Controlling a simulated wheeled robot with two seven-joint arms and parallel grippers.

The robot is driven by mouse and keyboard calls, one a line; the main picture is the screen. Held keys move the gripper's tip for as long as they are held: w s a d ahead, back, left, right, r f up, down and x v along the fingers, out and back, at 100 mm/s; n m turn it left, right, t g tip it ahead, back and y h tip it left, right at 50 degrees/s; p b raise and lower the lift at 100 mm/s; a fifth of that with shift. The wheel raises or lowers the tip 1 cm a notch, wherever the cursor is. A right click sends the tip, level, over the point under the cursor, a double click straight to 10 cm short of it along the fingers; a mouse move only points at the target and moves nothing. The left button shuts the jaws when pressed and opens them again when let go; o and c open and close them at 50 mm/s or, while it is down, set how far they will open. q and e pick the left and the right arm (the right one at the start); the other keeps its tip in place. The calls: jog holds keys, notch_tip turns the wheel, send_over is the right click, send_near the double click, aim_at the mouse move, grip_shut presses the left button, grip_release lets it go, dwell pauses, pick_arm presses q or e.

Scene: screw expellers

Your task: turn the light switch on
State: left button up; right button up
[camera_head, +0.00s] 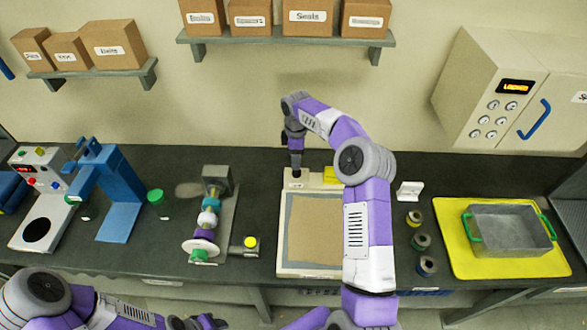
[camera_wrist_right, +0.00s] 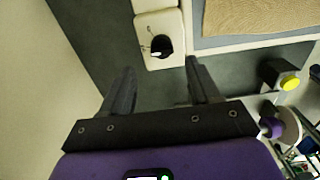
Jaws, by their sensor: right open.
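The light switch (camera_wrist_right: 158,40) is a small cream box with a black knob, at the back left corner of the framed light panel (camera_head: 283,235). In the head view the box (camera_head: 290,182) is partly covered by my right gripper (camera_head: 295,160), which points down at it from above. In the right wrist view the right gripper (camera_wrist_right: 160,85) is open and empty. The switch lies just beyond its fingertips, roughly centred between them, and the fingers appear apart from it. Part of my left arm shows at the lower left; its gripper (camera_head: 198,323) is cut off by the bottom edge.
A screw expeller (camera_head: 208,215) stands left of the panel, with a blue press (camera_head: 115,190) further left. Several small spools (camera_head: 420,242), a yellow mat (camera_head: 480,264) and a metal tray (camera_head: 510,228) are to the right. A locked cabinet (camera_head: 490,80) and shelves with boxes hang on the wall.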

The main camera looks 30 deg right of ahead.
aim_at(297, 172)
jog(key=f, duration=0.6)
jog(key=shift+s+f, duration=0.1)
jog(key=shift+s, duration=0.15)
jog(key=c, duration=1)
jog(key=shift+c, duration=0.2)
jog(key=shift+m, duration=0.3)
jog(key=m+b, duration=0.1)
jog(key=m, duration=0.4)
jog(key=shift+w+m, duration=0.1)
jog(key=shift+m, duration=0.2)
jog(key=m, duration=0.5)
jog(key=shift+m, duration=0.3)
